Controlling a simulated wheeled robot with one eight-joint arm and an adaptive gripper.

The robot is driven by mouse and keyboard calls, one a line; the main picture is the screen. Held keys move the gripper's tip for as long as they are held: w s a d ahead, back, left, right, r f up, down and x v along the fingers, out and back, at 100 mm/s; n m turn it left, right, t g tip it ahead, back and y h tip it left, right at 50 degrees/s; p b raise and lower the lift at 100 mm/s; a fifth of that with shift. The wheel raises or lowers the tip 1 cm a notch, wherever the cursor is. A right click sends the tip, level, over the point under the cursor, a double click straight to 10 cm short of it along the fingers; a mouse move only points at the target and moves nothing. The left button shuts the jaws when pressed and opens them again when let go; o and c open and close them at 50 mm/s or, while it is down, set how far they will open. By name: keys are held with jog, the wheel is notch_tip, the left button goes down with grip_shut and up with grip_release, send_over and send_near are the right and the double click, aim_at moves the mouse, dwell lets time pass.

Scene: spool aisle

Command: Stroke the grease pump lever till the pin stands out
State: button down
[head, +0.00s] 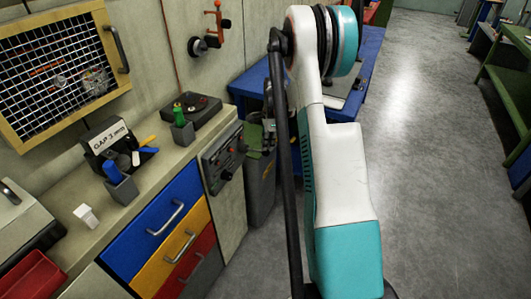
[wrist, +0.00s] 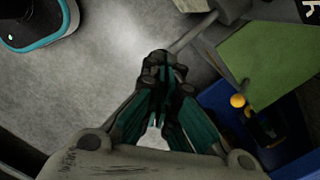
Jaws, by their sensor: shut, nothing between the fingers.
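My gripper (wrist: 163,62) is shut and empty in the wrist view, its dark fingertips together. A grey rod (wrist: 193,34) runs from beside the fingertips up to a grey body (wrist: 229,8) at the top edge. It looks like the pump lever, but I cannot tell for certain. The tips are at or very near the rod's lower end; I cannot tell whether they touch. No pin can be made out. In the head view my arm hides most of the area around the gripper.
A green panel (wrist: 270,62) and a blue bin (wrist: 222,98) with a yellow ball (wrist: 238,101) lie right of the gripper. The head view shows a counter with coloured drawers (head: 155,226), a control panel (head: 222,158) and an orange-handled wall fitting (head: 215,28). The floor (head: 430,150) at right is clear.

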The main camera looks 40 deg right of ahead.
jog(key=shift+f+b, duration=1.6)
jog(key=shift+f, duration=0.65)
jog(key=d, duration=0.1)
jog(key=s+d+r, duration=0.1)
jog(key=shift+s+d, duration=0.3)
jog(key=shift+r, duration=0.2)
notch_tip(320, 180, up, 12)
send_over(268, 152)
jog(key=s+d, duration=0.1)
jog(key=d, duration=0.4)
jog(key=shift+s+a+f, duration=0.15)
jog(key=shift+a, duration=0.1)
